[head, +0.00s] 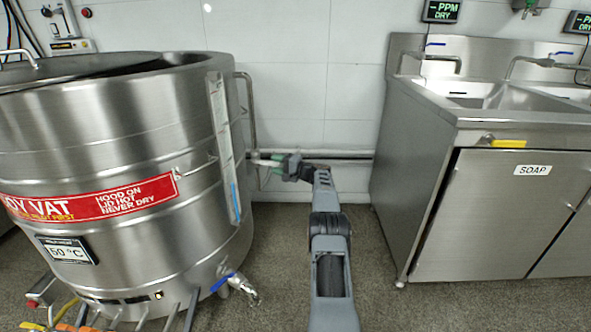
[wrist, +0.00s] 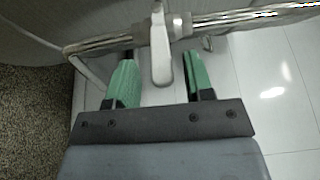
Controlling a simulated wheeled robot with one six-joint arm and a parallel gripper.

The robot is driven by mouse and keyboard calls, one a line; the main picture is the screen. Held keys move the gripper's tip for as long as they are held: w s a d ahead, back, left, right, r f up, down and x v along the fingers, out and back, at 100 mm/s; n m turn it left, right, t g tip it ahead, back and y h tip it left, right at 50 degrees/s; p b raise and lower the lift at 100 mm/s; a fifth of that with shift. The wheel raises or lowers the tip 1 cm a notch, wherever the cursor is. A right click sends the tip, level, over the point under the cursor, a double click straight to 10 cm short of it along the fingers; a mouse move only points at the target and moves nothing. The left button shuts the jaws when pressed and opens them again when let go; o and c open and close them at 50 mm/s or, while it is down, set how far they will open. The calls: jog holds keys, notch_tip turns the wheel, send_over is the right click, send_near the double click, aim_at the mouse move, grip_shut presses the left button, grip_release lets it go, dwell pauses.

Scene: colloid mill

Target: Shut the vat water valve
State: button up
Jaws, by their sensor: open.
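The steel vat (head: 110,135) stands at the left in the head view. My gripper (head: 265,159) is beside its right side, at the pipe along the wall. In the wrist view my gripper (wrist: 160,80) is open, with its green fingers apart. A pale grey valve lever (wrist: 160,50) on a shiny pipe (wrist: 105,44) lies between the fingers, with gaps on both sides. It appears to be the vat water valve. In the head view the lever cannot be made out behind my gripper.
A blue-handled tap (head: 222,282) is low on the vat's front. A steel sink unit (head: 480,205) with a SOAP label stands at the right. A vertical bent pipe (head: 249,100) is behind the vat. Floor between vat and sink is clear apart from my arm.

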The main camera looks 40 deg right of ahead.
jog(key=p+v, duration=0.3)
jog(key=v, duration=0.9)
jog(key=shift+s, duration=0.25)
jog(key=shift+d, duration=0.1)
jog(key=s+a+r+n+g+p, duration=0.3)
jog(key=a+r+g+p, duration=0.2)
jog(key=a+r+p, duration=0.65)
jog(key=s+a+r+n+g+p, duration=0.2)
jog(key=a+r+g+p, duration=0.4)
jog(key=a+r, duration=0.95)
jog(key=s+a+r+n+h+p, duration=0.2)
jog(key=s+a+r+h+p, duration=0.1)
jog(key=s+p, duration=0.3)
jog(key=s+a+r+n+g+h+p, duration=0.1)
jog(key=s+a+r+n+h+p, duration=0.2)
jog(key=s, duration=0.7)
jog(key=s+a+r+n+h+p, duration=0.2)
jog(key=s+a+r+p, duration=0.4)
jog(key=s+r+p, duration=0.2)
jog(key=shift+s+h+p, duration=0.4)
jog(key=shift+p, duration=0.2)
